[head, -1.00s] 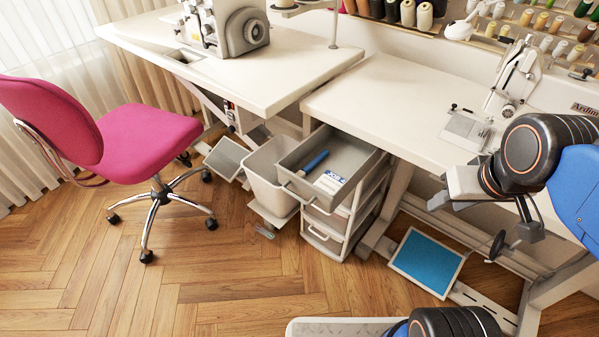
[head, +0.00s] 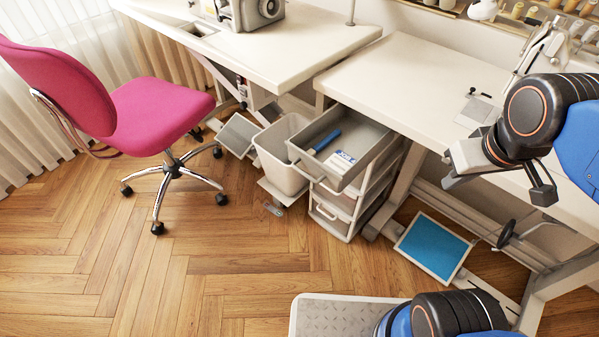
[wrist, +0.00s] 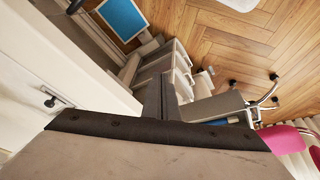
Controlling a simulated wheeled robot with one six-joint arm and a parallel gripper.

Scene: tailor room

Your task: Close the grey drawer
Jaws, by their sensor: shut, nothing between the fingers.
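The grey drawer (head: 322,173) is pulled far out of the top of a white drawer unit (head: 333,222) under the right table. It holds a blue-handled tool (head: 326,142) and a white-and-blue packet (head: 342,162). In the wrist view, the drawer (wrist: 212,106) lies beyond and right of the fingertips. My gripper (head: 452,181) is shut and empty, over the right table's front edge, to the right of the drawer and apart from it. Its closed fingers also show in the wrist view (wrist: 163,97). They hide part of the drawer unit there.
A light bin (head: 281,165) stands directly left of the drawer. A pink chair (head: 150,115) is farther left. The right table (head: 400,85) overhangs the unit; a blue-topped pedal (head: 432,250) lies right of it.

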